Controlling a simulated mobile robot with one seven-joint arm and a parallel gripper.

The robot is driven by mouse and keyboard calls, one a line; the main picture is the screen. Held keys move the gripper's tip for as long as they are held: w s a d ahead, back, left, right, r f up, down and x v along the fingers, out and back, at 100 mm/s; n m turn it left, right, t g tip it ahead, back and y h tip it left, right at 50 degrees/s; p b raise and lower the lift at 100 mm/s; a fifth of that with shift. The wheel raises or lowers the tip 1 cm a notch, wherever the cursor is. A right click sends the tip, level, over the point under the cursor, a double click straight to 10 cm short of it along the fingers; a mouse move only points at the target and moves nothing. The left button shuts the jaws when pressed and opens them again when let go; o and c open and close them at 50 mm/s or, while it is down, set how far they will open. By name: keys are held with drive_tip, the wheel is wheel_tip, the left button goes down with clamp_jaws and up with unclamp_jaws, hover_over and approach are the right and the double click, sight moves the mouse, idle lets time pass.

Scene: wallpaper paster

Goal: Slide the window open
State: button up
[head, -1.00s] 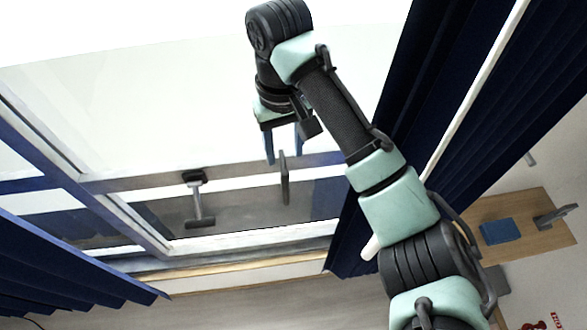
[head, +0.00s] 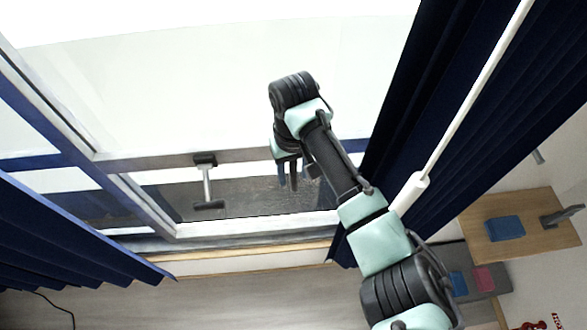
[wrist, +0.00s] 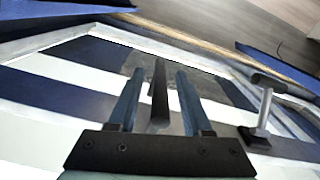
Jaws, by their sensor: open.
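The window (head: 255,156) is a pale framed pane with a lower rail. A grey T-shaped handle (head: 207,185) stands on the rail, left of my gripper (head: 288,186); it shows at right in the wrist view (wrist: 263,100). My gripper is open, its two fingers pointing down at the rail. In the wrist view, a dark upright bar handle (wrist: 159,95) appears between the open fingers (wrist: 158,80), with a gap on each side. I cannot tell how deep it sits between them. In the head view my gripper mostly hides this bar.
Dark blue curtains hang at left (head: 70,235) and right (head: 490,110) of the window. A white rod (head: 460,120) runs up beside the right curtain. A wooden shelf (head: 520,230) with a blue item is at the right. Open floor lies below the sill.

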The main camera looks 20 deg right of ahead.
drive_tip(key=shift+c, duration=0.2)
drive_tip(key=shift+s, duration=0.1)
clamp_jaws()
drive_tip(key=shift+r, duration=0.1)
idle(0.9)
